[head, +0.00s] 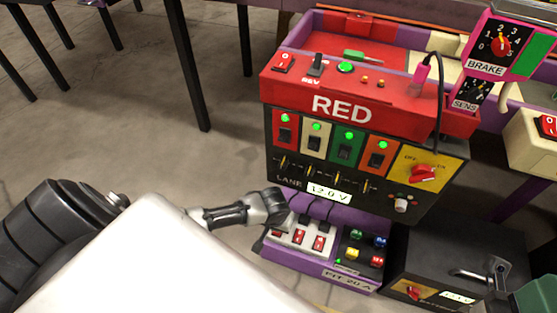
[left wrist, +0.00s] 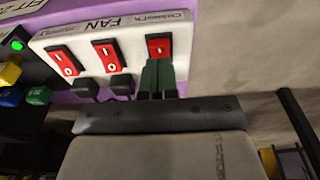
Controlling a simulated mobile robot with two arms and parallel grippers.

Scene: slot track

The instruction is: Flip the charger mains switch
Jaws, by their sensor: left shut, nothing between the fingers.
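A white switch strip (head: 294,246) with red rocker switches sits low on the purple frame, under the red control box. In the left wrist view the strip (left wrist: 134,40) shows a small CHARGER label (left wrist: 151,18) by the rightmost red switch (left wrist: 158,45). My left gripper (head: 268,234) is at the strip's left end in the head view. In the left wrist view its dark green fingertips (left wrist: 158,73) are shut, empty and right at the charger switch, covering its near edge. I cannot tell if they touch it. My right gripper is not seen.
A panel of coloured buttons (head: 361,250) adjoins the strip. A black box with a handle (head: 440,262) stands to its right. Dark plugs (left wrist: 122,84) sit beside the other two switches. The RED control box (head: 340,108) overhangs the strip. Open floor (head: 140,145) lies to the left.

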